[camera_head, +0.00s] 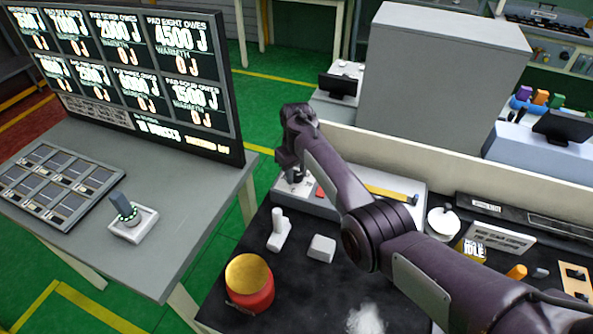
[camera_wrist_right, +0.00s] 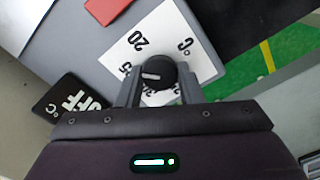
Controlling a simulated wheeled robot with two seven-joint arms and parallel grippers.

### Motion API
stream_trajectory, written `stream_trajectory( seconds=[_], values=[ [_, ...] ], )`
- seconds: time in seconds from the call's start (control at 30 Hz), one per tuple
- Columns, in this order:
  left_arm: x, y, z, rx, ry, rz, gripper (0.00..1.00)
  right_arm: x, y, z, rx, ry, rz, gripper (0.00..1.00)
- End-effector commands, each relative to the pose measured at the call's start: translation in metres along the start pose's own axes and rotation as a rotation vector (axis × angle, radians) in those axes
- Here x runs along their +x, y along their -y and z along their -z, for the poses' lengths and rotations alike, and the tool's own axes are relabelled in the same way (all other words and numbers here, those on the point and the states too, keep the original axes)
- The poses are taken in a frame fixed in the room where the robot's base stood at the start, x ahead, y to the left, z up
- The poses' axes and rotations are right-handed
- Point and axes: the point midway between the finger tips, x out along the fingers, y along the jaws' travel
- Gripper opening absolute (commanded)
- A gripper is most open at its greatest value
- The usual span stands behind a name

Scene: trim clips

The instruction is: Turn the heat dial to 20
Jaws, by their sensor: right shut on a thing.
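The heat dial (camera_wrist_right: 158,73) is a round black knob with a white pointer mark. It sits on a white scale plate (camera_wrist_right: 197,52) printed with "20", "°C" and other, partly hidden figures. The white mark lies toward the left of the knob in the wrist view, below the "20". My right gripper (camera_wrist_right: 158,88) is shut on the dial, one grey finger on each side. In the head view my right gripper (camera_head: 294,172) reaches down at the left end of a grey panel (camera_head: 405,215), and hides the dial there. My left gripper is not in view.
A black "OFF" plate (camera_wrist_right: 70,100) lies beside the scale, with a red piece (camera_wrist_right: 105,10) above it. A scoreboard (camera_head: 130,70) stands left.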

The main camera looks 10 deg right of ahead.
Motion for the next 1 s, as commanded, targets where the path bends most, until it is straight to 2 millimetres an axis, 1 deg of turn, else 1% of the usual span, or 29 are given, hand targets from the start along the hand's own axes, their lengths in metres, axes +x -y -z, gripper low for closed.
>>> stream_trajectory(
  seconds=[0.3,0.6,0.8,1.0],
  values=[
    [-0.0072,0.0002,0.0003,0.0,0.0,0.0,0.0,-0.0016,0.0,0.0006,0.301,-0.001,0.0,0.11],
    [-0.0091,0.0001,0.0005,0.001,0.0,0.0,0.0,-0.001,-0.0007,0.0002,0.55,-0.001,0.0,0.11],
    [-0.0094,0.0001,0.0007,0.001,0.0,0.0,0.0,-0.0014,-0.0011,0.0005,0.662,-0.003,0.0,0.11],
    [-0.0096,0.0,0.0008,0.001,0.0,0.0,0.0,-0.0013,-0.0011,0.0005,0.727,-0.003,0.0,0.11]
  ],
)
